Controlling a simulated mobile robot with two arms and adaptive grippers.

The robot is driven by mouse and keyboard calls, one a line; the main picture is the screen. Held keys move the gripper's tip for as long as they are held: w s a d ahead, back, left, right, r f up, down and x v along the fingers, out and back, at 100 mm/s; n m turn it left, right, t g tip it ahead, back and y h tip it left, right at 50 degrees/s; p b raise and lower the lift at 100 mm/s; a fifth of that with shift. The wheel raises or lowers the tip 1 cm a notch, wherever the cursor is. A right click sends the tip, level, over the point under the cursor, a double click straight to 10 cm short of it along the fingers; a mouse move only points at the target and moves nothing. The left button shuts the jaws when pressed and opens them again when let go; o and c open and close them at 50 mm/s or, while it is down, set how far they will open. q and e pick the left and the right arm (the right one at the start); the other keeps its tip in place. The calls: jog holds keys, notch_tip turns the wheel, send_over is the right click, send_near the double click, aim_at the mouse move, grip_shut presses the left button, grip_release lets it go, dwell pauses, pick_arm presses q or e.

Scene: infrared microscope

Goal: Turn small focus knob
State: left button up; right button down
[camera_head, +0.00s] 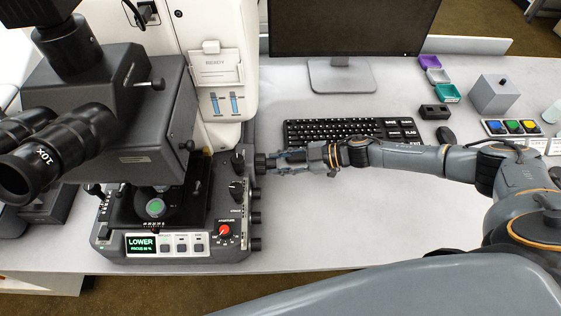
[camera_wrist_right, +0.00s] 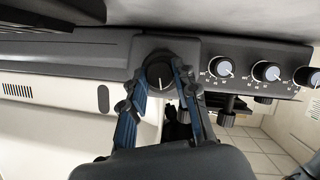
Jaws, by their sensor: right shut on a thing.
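The microscope (camera_head: 130,110) stands at the left of the bench. A black focus knob (camera_head: 260,163) sticks out of its right side; in the right wrist view the knob (camera_wrist_right: 160,72) faces the camera, round with a white pointer line. My right gripper (camera_head: 275,161) reaches in from the right and is shut on this knob. In the wrist view its two blue-lined fingers (camera_wrist_right: 163,80) stand on either side of the knob. The base display (camera_head: 154,244) reads LOWER, with a small focus percentage below. My left gripper is not in view.
More side knobs (camera_head: 255,218) sit nearby; in the wrist view several dials (camera_wrist_right: 222,66) run to the right. A keyboard (camera_head: 350,133) and monitor (camera_head: 340,30) stand behind my right arm. A grey box (camera_head: 494,94) and coloured buttons (camera_head: 513,127) are at right.

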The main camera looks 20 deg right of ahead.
jog(key=shift+s+f+n+t+b, duration=0.2)
jog(key=shift+n+t+b, duration=0.1)
jog(key=shift+n+t, duration=0.3)
jog(key=shift+a+f+n+t+b, duration=0.15)
jog(key=shift+n+t+b, duration=0.35)
jog(key=shift+n+b, duration=0.5)
jog(key=n+t+b, duration=0.1)
jog(key=n+b, duration=0.1)
jog(key=b, duration=0.1)
jog(key=n+t+b, duration=0.1)
jog(key=n+b, duration=0.2)
jog(key=b, duration=0.1)
jog(key=shift+f+t+y+b, duration=0.2)
jog(key=shift+t+y+b, duration=0.1)
jog(key=shift+y, duration=0.1)
jog(key=shift+s+r+n+t+y+b, duration=0.1)
jog(key=shift+n+t+y+b, duration=0.1)
jog(key=shift+n+b, duration=0.5)
jog(key=shift+r+n+t+y+b, duration=0.1)
jog(key=shift+n+y+b, duration=0.1)
jog(key=shift+n+b, duration=0.45)
jog(key=c, duration=1)
grip_release()
